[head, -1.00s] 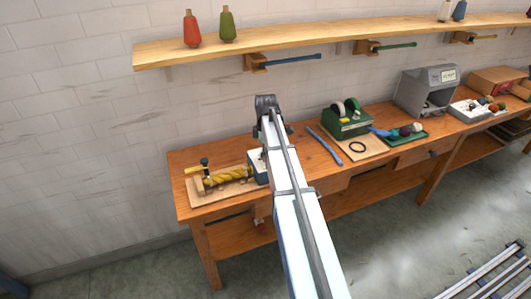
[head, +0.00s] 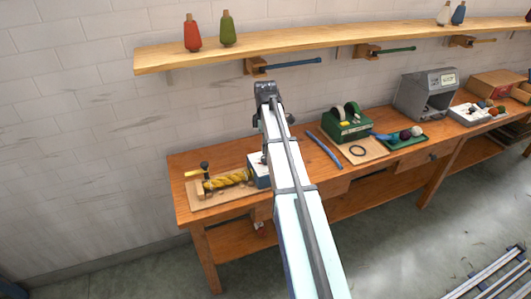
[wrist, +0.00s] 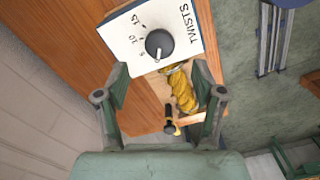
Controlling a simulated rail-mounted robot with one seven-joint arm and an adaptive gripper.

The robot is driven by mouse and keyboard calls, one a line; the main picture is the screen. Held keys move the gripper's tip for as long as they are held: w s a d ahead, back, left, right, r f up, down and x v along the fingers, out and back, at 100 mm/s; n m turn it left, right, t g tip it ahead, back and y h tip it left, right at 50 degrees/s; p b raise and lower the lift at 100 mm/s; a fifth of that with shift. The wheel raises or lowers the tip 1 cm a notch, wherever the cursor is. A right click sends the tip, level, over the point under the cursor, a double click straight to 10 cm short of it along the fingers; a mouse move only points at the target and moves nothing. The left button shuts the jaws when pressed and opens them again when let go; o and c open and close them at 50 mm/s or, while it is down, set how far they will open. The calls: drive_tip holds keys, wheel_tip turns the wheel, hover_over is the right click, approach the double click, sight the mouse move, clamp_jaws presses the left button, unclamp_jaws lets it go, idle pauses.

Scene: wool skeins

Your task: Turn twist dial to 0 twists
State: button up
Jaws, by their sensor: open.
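The twist dial is a dark round knob (wrist: 159,44) with a pale pointer line, on a white panel (wrist: 118,34) marked TWISTS. In the wrist view its pointer faces the picture's bottom, just past the 5 mark; 10 and 15 lie further round. I cannot make out a 0 mark. My gripper (wrist: 162,84) is open and empty, its fingers apart below the knob in the picture and not touching it. In the head view the dial's box (head: 259,171) is partly hidden by my arm, and the gripper is hidden too.
A yellow twisted skein (head: 228,180) lies on a wooden board beside the box. A shelf (head: 320,42) runs above.

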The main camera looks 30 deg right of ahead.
drive_tip(key=shift+r, duration=2.75)
